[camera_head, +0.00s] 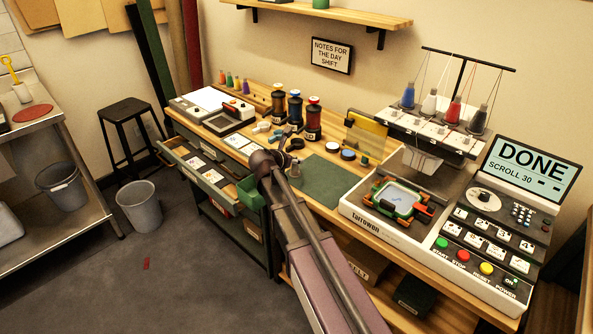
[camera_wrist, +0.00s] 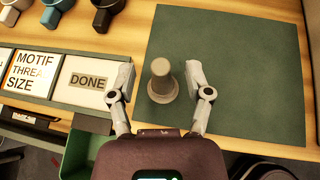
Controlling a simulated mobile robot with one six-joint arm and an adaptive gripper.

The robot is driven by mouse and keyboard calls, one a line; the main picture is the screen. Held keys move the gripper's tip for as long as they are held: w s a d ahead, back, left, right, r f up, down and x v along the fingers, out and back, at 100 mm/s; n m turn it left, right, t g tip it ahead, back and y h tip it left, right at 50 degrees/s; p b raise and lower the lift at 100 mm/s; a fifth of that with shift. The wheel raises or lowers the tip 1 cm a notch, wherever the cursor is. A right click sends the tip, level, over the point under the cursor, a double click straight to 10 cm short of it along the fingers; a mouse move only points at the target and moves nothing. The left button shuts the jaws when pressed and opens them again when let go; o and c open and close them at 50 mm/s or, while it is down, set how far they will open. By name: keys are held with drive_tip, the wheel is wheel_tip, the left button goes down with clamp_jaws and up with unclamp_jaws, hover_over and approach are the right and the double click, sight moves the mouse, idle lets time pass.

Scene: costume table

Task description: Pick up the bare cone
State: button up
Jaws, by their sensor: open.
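A bare grey cone (camera_wrist: 161,86) with a wide base and a narrower top stands on the dark green mat (camera_wrist: 245,75) in the wrist view, near the mat's left edge. My gripper (camera_wrist: 160,66) is open, with one finger to the left of the cone and one to the right. Gaps show between the cone and both fingers, and the gripper holds nothing.
An embroidery machine (camera_head: 375,222) with several thread cones on top stands to the right; its screen reads DONE. Large thread spools (camera_head: 313,120) stand behind my gripper. An open drawer of cards (camera_head: 208,168) and a green bin (camera_head: 250,193) are at the bench front.

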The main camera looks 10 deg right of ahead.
drive_tip(key=shift+x, duration=0.8)
drive_tip(key=c, duration=0.9)
